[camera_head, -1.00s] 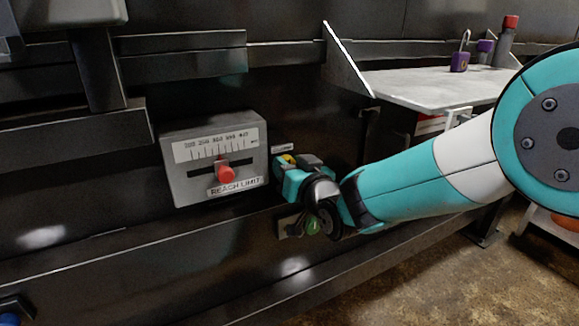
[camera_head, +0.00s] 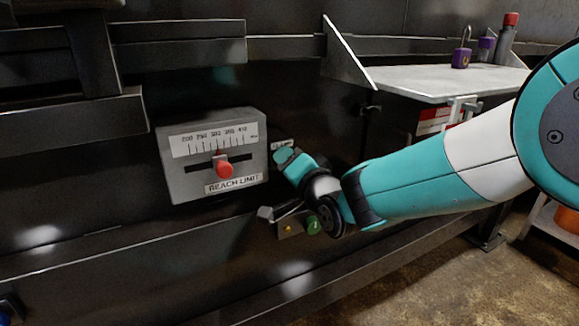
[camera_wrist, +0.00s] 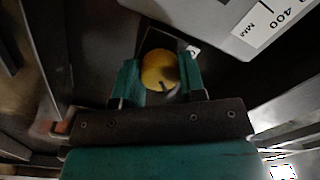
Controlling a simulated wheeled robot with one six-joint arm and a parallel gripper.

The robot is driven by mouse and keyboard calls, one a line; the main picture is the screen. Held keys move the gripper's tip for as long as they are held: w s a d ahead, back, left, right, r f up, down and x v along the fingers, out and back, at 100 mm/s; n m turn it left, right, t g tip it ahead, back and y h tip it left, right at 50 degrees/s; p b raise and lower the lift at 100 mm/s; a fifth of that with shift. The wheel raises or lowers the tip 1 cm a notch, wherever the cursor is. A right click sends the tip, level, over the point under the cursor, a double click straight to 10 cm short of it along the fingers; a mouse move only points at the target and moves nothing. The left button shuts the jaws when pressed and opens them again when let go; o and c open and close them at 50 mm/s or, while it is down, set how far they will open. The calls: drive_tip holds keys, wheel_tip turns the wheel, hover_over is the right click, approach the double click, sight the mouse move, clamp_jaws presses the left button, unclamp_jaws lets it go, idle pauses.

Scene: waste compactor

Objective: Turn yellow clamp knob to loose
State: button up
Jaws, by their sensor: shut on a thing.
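The yellow clamp knob (camera_wrist: 159,69) is round, with a dark mark near its lower edge in the wrist view. It sits between the two teal fingers of my gripper (camera_wrist: 160,78), which are shut on its sides. In the head view, my gripper (camera_head: 289,160) is at the dark wall just right of the grey gauge box, turned so that it hides the knob. A small pale label (camera_head: 283,144) shows above it.
The grey gauge box (camera_head: 180,183) with a red slider knob (camera_head: 223,168) is close on the left. A small panel with a green button (camera_head: 313,225) and a yellow one (camera_head: 287,229) lies just below my wrist. A grey shelf (camera_head: 430,82) is at right.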

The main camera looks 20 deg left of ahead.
drive_tip(key=m+b, duration=0.1)
drive_tip(key=m, duration=0.3)
drive_tip(key=shift+f+m, duration=0.1)
drive_tip(key=shift+m, duration=0.3)
drive_tip(key=m+b, duration=0.1)
drive_tip(key=m, duration=0.3)
drive_tip(key=shift+m, duration=0.3)
drive_tip(key=o, duration=0.9)
drive_tip(key=shift+t, duration=0.3)
drive_tip(key=v, duration=1.7)
drive_tip(key=shift+s+d+r, duration=0.1)
drive_tip(key=shift+s+r, duration=0.1)
drive_tip(key=shift+r, duration=0.1)
